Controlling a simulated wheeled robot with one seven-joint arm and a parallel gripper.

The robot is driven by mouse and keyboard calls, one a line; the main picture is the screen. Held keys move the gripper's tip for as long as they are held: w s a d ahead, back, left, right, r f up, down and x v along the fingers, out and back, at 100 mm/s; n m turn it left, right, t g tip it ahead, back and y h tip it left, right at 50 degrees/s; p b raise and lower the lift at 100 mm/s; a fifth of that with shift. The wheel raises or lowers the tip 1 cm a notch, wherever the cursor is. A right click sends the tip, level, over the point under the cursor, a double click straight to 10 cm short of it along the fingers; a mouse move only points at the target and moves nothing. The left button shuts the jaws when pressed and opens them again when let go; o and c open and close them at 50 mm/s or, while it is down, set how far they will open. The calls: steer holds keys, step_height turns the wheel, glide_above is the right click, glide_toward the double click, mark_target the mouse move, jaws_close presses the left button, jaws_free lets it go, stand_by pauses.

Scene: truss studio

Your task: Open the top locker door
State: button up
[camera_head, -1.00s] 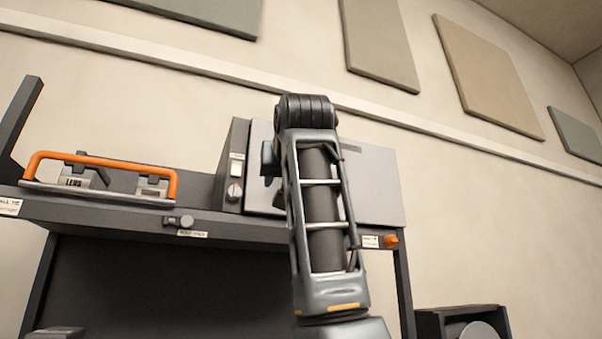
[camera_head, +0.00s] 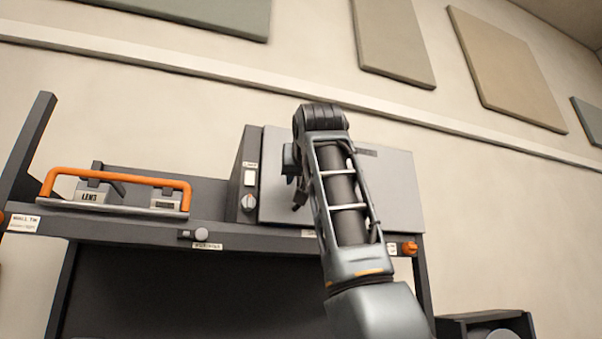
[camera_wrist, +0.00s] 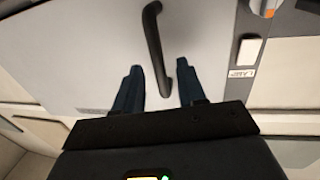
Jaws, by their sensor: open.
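The locker door (camera_head: 395,190) is a light grey panel at the upper right of the dark bench unit. It looks shut. In the wrist view the door (camera_wrist: 80,45) fills the left and middle, with a dark bar handle (camera_wrist: 154,38) on it. My gripper (camera_wrist: 159,65) is open, with one blue-grey finger on each side of the handle's lower end in the picture. I cannot tell whether either finger touches it. In the head view my arm crosses in front of the door and hides its handle; only part of my gripper shows left of the arm.
A dark side panel with a white switch (camera_wrist: 247,51) and an orange-marked knob (camera_wrist: 266,7) stands beside the door. An orange-handled carrier (camera_head: 115,178) sits on the shelf at left. An orange knob (camera_head: 409,248) is on the shelf edge below the door's right side.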

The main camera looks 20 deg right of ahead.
steer(key=shift+c, duration=0.5)
jaws_close()
